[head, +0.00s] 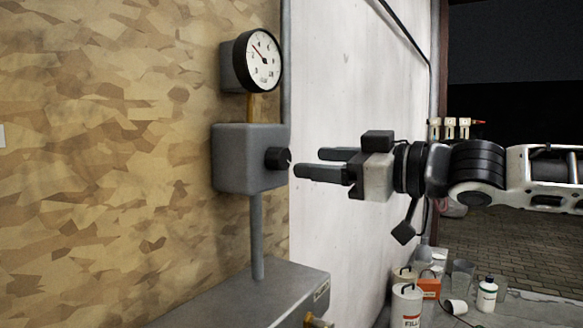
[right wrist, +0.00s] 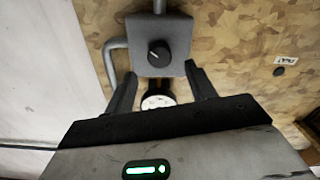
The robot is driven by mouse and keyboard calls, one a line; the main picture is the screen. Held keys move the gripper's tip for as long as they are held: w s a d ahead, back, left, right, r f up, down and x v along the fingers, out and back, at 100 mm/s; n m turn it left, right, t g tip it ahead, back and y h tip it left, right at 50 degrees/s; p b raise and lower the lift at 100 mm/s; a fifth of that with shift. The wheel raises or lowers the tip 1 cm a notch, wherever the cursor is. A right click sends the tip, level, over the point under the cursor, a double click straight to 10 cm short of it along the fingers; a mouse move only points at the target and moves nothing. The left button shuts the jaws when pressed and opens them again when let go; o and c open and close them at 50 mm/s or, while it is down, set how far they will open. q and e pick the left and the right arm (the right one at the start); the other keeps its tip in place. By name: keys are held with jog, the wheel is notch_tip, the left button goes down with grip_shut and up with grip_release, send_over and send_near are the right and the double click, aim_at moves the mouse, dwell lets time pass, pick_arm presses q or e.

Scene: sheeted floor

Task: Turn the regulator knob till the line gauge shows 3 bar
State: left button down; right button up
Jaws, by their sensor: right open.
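The regulator is a grey box with a black knob (head: 277,158) on its right face in the head view. The line gauge (head: 258,61) is a round white dial with a black rim above the box; its red needle points to the upper left, and the numbers are too small to read surely. My right gripper (head: 308,163) is open and empty, its fingertips just right of the knob and apart from it. In the right wrist view the knob (right wrist: 159,53) lies beyond and between the spread fingers, and the gauge (right wrist: 157,101) shows between them. My left gripper is not in view.
A grey cabinet (head: 240,300) stands below the regulator, joined by a vertical pipe (head: 257,235). White containers (head: 406,305), an orange box (head: 429,285) and a bottle (head: 487,294) stand at the lower right. The space around my right gripper is clear.

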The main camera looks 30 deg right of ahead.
aim_at(286, 159)
jog(key=x, duration=0.3)
jog(key=shift+w+f, duration=0.1)
jog(key=shift+w, duration=0.15)
jog(key=shift+w+a+r+p, duration=0.2)
jog(key=shift+r+p, duration=0.2)
jog(key=shift+p, duration=0.55)
jog(key=shift+w+p, duration=0.25)
jog(key=shift+p, duration=0.3)
jog(key=shift+w+a+p, duration=0.15)
jog(key=shift+w+p, duration=0.2)
jog(key=shift+p, duration=0.5)
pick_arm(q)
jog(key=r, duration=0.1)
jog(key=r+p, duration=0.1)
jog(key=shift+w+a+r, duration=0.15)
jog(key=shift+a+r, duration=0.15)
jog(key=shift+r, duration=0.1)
pick_arm(e)
jog(key=shift+w+a+f, duration=0.1)
jog(key=shift+w+f, duration=0.15)
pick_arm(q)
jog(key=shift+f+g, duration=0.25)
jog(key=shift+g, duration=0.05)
